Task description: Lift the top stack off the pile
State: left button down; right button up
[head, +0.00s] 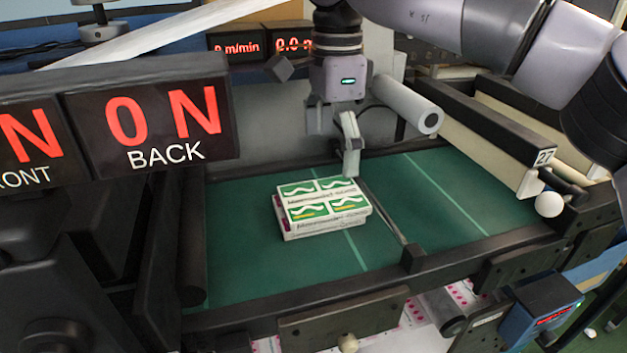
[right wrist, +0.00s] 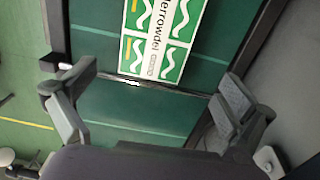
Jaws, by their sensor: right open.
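The pile lies on the green bed (head: 240,255) of the machine in the head view. Its top stack (head: 325,198) is white with green panels and white wavy lines. A lower stack (head: 300,233) shows as a pale edge under it, with a purple bit at the left. My right gripper (head: 348,155) hangs just behind the pile, close to its back right corner and apart from it. In the right wrist view the right gripper (right wrist: 154,88) is open, its fingers wide apart with nothing between them. The top stack (right wrist: 160,38) lies beyond the fingertips. My left gripper is not seen.
A dark rail (head: 385,212) crosses the bed just right of the pile. A grey roller (head: 405,105) stands behind it. Sign panels reading "ON" (head: 150,120) block the left. A dark frame (head: 300,315) edges the front. The bed farther right (head: 450,190) is clear.

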aim_at(334, 194)
jog(key=shift+s+d+f, duration=0.25)
jog(key=shift+s+f, duration=0.45)
notch_tip(334, 194, down, 2)
jog(key=shift+p, duration=0.95)
jog(key=f, duration=0.1)
jog(key=w+f, duration=0.1)
jog(key=shift+f+p, duration=0.3)
jog(key=shift+f, duration=0.45)
jog(key=shift+s, duration=0.1)
jog(key=c, duration=0.6)
jog(key=shift+r, duration=0.1)
jog(key=c, duration=0.5)
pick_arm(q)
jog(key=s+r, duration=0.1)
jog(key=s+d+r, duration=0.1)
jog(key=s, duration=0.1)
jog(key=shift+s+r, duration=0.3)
pick_arm(e)
jog(key=shift+c, duration=1.1)
